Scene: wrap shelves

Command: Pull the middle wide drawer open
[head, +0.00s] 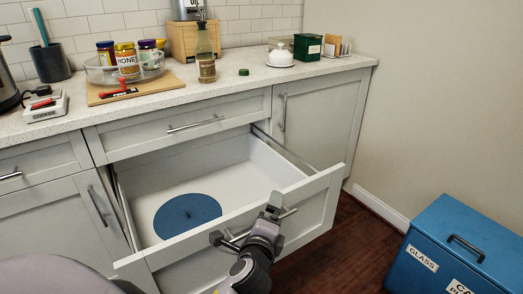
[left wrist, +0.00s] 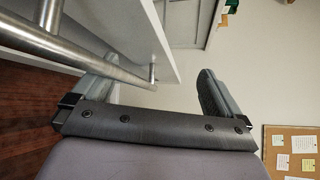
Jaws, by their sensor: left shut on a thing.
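The middle wide drawer (head: 318,204) stands well open, its white interior showing. A round blue disc (head: 187,216) lies on its floor. Its metal bar handle (head: 290,212) runs along the front, partly hidden by my gripper; it also shows large in the left wrist view (left wrist: 95,67). In the left wrist view, the bar passes by the left finger. My right gripper is not in view.
A shallower closed drawer (head: 180,132) is above, with a cabinet door (head: 318,118) to the right. The counter (head: 225,90) holds jars, a bottle and a board. A blue recycling bin (head: 455,245) stands at the lower right, with bare wood floor before it.

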